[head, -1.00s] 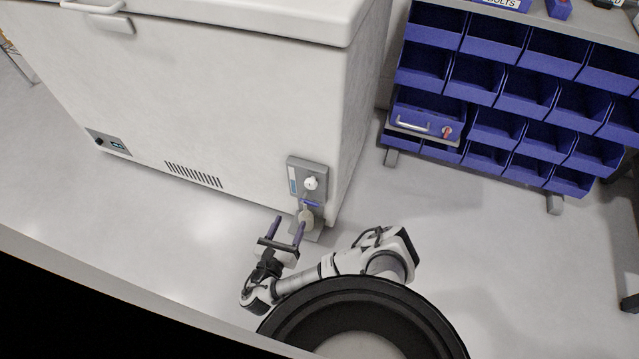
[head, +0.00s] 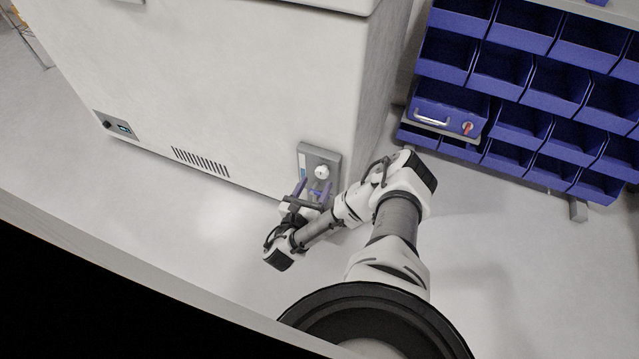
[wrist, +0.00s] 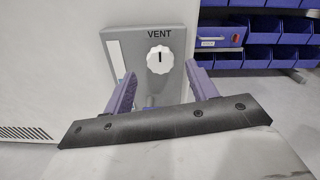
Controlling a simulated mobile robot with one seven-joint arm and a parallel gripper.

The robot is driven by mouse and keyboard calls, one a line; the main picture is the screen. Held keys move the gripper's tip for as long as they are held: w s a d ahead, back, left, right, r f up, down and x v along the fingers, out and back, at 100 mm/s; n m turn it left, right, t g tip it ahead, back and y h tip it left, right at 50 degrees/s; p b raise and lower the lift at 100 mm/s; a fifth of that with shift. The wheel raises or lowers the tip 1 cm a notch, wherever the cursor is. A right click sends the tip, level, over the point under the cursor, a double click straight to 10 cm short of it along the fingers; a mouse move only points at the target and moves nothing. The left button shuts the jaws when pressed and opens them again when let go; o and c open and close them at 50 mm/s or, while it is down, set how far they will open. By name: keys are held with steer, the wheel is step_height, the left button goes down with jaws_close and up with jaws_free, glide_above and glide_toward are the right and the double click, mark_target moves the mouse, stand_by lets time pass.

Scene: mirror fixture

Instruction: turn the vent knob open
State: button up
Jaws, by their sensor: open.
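The white vent knob (head: 321,172) sits on a grey panel (head: 309,154) low on the front of the white chest freezer, near its right corner. In the wrist view the knob (wrist: 160,59) is round with a short dark mark at its top, under the printed word VENT on the panel (wrist: 180,34). My gripper (head: 313,186) is open and empty, just below the knob. In the wrist view the two purple fingers of my gripper (wrist: 163,78) stand apart, one to each side and below the knob, not touching it. The lower panel is partly hidden by my gripper.
The freezer (head: 230,80) fills the left, with a vent grille (head: 201,162) and small display panel (head: 115,126). A rack of blue bins (head: 525,65) stands right, holding a blue box (head: 445,108) with a red switch. The floor (head: 510,250) between is clear.

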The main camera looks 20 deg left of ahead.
steer(key=shift+w+f+b, duration=0.1)
steer(key=shift+w+b, duration=0.45)
steer(key=shift+b, duration=1.35)
steer(key=shift+w+d+r+b, duration=0.15)
steer(key=shift+w+b, duration=0.25)
steer(key=shift+w, duration=0.95)
steer(key=c, duration=1)
